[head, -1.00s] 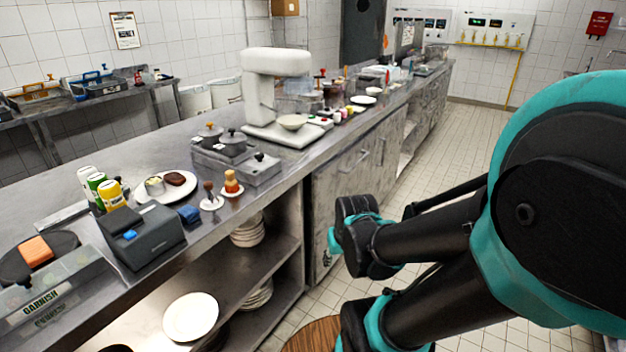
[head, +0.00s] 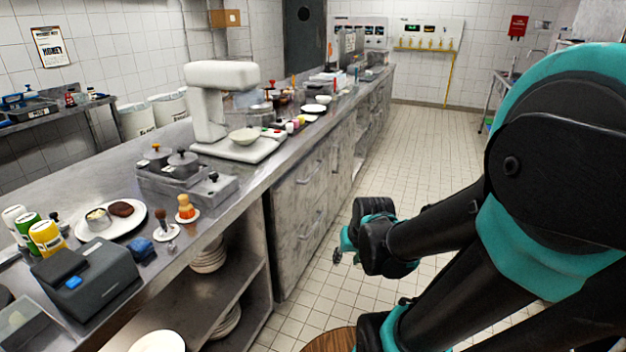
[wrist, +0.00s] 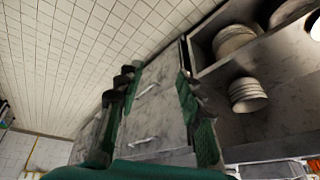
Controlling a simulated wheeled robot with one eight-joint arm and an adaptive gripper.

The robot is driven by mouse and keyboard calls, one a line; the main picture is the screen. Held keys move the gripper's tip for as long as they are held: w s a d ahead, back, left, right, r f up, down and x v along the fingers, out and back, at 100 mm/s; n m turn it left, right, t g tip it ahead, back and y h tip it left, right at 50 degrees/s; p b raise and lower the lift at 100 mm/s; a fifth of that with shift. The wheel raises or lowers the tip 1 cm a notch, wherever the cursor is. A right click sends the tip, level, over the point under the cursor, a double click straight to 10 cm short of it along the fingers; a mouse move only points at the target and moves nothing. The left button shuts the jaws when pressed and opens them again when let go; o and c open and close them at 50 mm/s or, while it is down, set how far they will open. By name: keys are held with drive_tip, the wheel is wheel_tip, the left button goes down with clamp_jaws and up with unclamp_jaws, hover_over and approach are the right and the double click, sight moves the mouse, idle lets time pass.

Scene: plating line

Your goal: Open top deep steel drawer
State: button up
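The top deep steel drawer (head: 298,183) is a worn grey front under the counter, right of the open shelves, with a horizontal bar handle (head: 311,172). It appears closed. A similar drawer front (head: 298,247) lies below it. Both fronts also show in the wrist view, where a pale bar handle (wrist: 143,140) is visible between the fingers. My gripper (head: 345,245) is in the aisle to the right of the drawers, apart from them. In the wrist view my gripper (wrist: 158,100) has its two green fingers spread apart with nothing between them.
The steel counter (head: 95,180) holds a white mixer (head: 205,105), a plate with food (head: 108,218) and a dark grey device (head: 88,280). Open shelves with stacked plates (head: 208,258) adjoin the drawers. The tiled aisle floor (head: 440,150) is clear.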

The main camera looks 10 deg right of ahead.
sight(316, 173)
drive_tip(key=w+a+r+m+t+y, duration=0.2)
drive_tip(key=w+t, duration=0.1)
drive_tip(key=w, duration=1.2)
drive_tip(key=w+a+r+m+t+y, duration=0.2)
drive_tip(key=w+m, duration=0.1)
drive_tip(key=w, duration=1.3)
drive_tip(key=w+d+f+m+t, duration=0.3)
drive_tip(key=w+d+f+m, duration=0.15)
drive_tip(key=w, duration=0.55)
drive_tip(key=w+d+f+m+t, duration=0.35)
drive_tip(key=w+f, duration=0.25)
drive_tip(key=w, duration=0.3)
drive_tip(key=shift+g+h, duration=0.25)
drive_tip(key=shift+h, duration=0.05)
drive_tip(key=x, duration=1.7)
drive_tip(key=shift+w+r, duration=0.1)
drive_tip(key=shift+w, duration=0.1)
drive_tip(key=shift+c, duration=0.2)
clamp_jaws()
